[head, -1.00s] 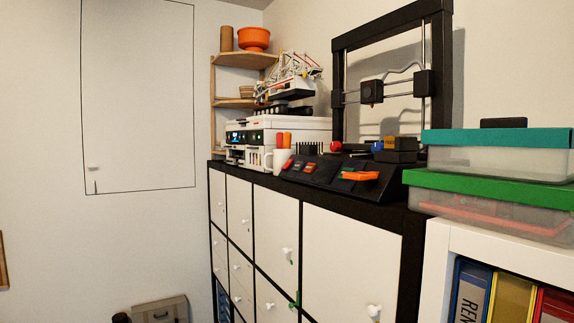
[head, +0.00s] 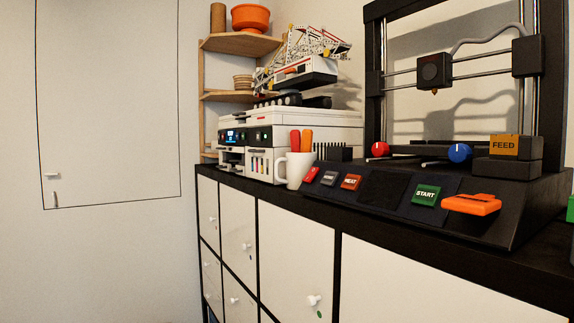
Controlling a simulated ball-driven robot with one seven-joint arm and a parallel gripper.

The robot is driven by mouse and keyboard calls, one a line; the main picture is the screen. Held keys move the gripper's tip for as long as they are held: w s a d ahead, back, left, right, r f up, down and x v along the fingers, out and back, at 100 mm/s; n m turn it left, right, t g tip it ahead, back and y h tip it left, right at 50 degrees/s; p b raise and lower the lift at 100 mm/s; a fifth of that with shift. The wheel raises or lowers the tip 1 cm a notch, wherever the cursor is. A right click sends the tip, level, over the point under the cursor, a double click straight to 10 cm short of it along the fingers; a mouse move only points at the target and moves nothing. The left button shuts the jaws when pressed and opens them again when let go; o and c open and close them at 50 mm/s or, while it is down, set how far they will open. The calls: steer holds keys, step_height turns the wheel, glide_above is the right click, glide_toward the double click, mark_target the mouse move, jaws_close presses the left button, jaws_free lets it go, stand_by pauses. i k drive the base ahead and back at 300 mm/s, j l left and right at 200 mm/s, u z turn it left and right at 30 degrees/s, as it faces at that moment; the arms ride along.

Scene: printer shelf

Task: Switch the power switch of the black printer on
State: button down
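The black printer (head: 375,190) stands on the black shelf top at the right, with a tall frame and metal rods. Its sloped front panel carries a red button, a grey one, an orange-red HEAT button (head: 350,182) and a green START button (head: 426,194). An orange part (head: 472,204) sits at the right end of the panel; I cannot tell whether it is the power switch or which position it is in. A red knob (head: 380,149), a blue knob (head: 459,152) and a FEED block (head: 503,146) are behind the panel. My gripper is not in view.
A white mug (head: 293,172) stands left of the black printer. White printers (head: 290,128) with a crane model (head: 300,70) on top are further left. Below the top (head: 240,183) are white cabinet doors (head: 297,253). A wooden corner shelf (head: 238,43) holds an orange pot (head: 251,18).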

mark_target(313, 171)
steer(key=i+j+z, duration=0.1)
steer(key=i+j, duration=0.45)
steer(key=i, duration=0.15)
steer(key=i+j, duration=0.55)
steer(key=i, duration=0.2)
steer(key=l+z, duration=0.05)
